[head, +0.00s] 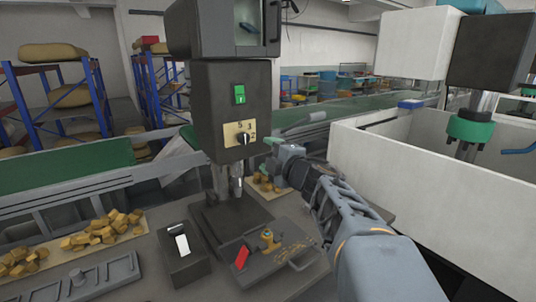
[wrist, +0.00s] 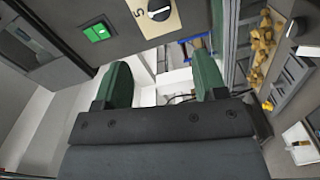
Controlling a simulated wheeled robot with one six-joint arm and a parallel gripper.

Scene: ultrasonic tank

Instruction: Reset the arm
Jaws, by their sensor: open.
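My arm (head: 350,215) reaches from the lower right of the head view towards the dark machine head. My gripper (wrist: 161,82) shows in the wrist view with two green fingers wide apart and nothing between them. In the head view my gripper (head: 270,146) is beside the right side of the machine head, level with its dial; its far finger is hard to make out. The machine head (head: 205,110) has a green switch (head: 239,94) and a numbered dial (head: 243,138). The switch (wrist: 96,32) and dial (wrist: 159,10) are also in the wrist view, above the fingers.
A white-walled tank (head: 430,185) stands right of my arm. The bench below holds a black box with a white switch (head: 182,243), a grey tray (head: 292,262) with a red piece and brass part, and several tan blocks (head: 100,230). A green conveyor (head: 80,160) runs behind.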

